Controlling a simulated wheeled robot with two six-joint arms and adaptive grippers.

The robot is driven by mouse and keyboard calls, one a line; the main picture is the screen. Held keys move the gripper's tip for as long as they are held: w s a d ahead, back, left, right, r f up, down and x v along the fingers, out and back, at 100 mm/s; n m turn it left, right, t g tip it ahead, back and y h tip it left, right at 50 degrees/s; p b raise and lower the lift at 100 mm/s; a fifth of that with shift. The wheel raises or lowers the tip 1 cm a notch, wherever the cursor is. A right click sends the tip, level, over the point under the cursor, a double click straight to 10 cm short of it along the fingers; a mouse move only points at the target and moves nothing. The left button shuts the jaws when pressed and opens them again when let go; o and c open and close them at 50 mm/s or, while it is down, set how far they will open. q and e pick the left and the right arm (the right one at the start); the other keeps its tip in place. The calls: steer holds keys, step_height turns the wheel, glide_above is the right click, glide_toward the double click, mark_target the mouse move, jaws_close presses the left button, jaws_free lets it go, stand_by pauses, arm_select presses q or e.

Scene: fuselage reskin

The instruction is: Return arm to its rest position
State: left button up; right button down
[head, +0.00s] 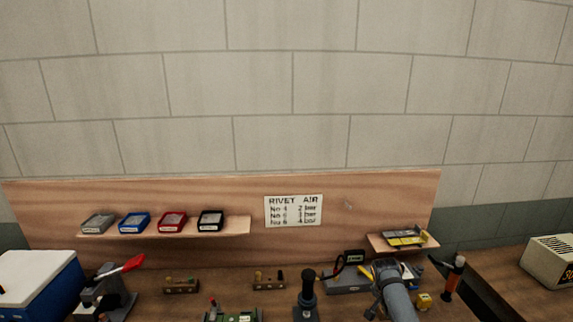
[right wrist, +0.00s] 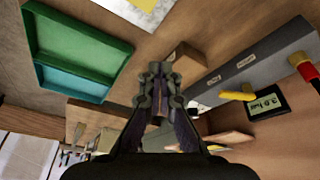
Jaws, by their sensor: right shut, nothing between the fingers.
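My right arm reaches in from the bottom of the head view, at the right part of the bench. My right gripper (head: 384,270) is by the grey box (head: 345,284), and its fingers are hard to make out there. In the right wrist view the gripper (right wrist: 157,95) is shut with its fingertips together and nothing between them. It points over the bench, apart from the grey box with the yellow lever (right wrist: 237,95) and the small pressure display (right wrist: 268,101). My left gripper is not in view.
A black upright tool (head: 307,295) stands left of the arm, and an orange-handled hammer-like tool (head: 454,278) stands right. A small shelf (head: 376,243) is behind the gripper. A green tray (right wrist: 80,50) lies at upper left in the right wrist view. The air above the bench is clear.

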steer(key=s+a+f+n+t, duration=0.1)
steer(key=s+a+f+n, duration=0.15)
steer(key=s, duration=0.55)
steer(key=s+a+f+n, duration=0.1)
steer(key=s+f+n, duration=0.15)
steer(key=s, duration=0.45)
steer(key=s+a+r+n+y, duration=0.1)
steer(key=s+a+r+n, duration=0.2)
steer(key=s, duration=0.6)
steer(key=s+a+r+n+y, duration=0.15)
steer(key=s+r+n, duration=0.3)
steer(key=s, duration=0.45)
step_height(320, 180, down, 32)
steer(key=s+d+m+b, duration=0.1)
steer(key=s+d+b, duration=0.15)
steer(key=b, duration=0.45)
arm_select(q)
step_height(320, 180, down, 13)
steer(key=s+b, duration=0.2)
steer(key=b, duration=0.4)
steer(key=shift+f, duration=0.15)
arm_select(e)
steer(key=s+f+g, duration=0.1)
steer(key=s+f, duration=0.8)
steer(key=f, duration=0.2)
steer(key=s+d+f, duration=0.1)
steer(key=s+f, duration=0.8)
steer(key=f, duration=0.3)
steer(key=shift+s+d+g, duration=0.15)
steer(key=shift+g, duration=0.25)
